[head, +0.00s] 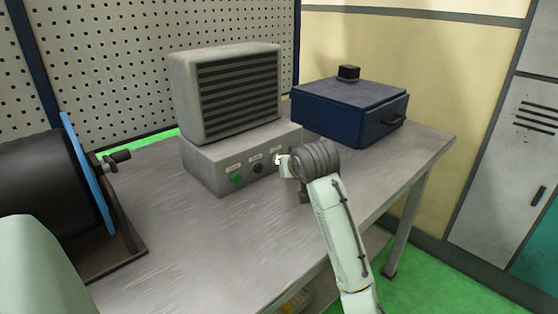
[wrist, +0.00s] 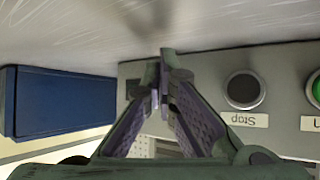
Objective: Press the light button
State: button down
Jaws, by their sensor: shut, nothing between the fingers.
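The grey control box (head: 215,172) has a row of controls on its front face. A green button (head: 236,180) is at the left and a dark button (head: 257,168) is in the middle. A small bright white spot (head: 278,160) lies at the right end, beside my wrist, under a label too small to read. In the wrist view, which is upside down, my gripper (wrist: 163,62) is shut and empty, its fingertips in front of the panel. A dark square part (wrist: 132,88) shows beside the fingers. I cannot tell whether the fingertips touch the panel or a button.
A grey louvred unit (head: 226,92) stands on the control box. A dark blue box (head: 350,108) with a black knob sits to the right. A dark drum with a blue disc (head: 88,180) and crank is at the left. The table's front (head: 190,250) is clear.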

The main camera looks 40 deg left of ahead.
dwell(0.3)
jog(key=shift+a+p, duration=0.35)
jog(key=shift+a, duration=0.1)
jog(key=shift+a+p, duration=0.3)
jog(key=shift+a, duration=0.1)
dwell(0.5)
jog(key=shift+d, duration=0.85)
jog(key=shift+s+d+p, duration=0.15)
jog(key=shift+d, duration=1.4)
jog(key=shift+s+d+p, duration=0.1)
jog(key=shift+d+p, duration=0.05)
jog(key=shift+d, duration=1.35)
jog(key=shift+a, duration=0.1)
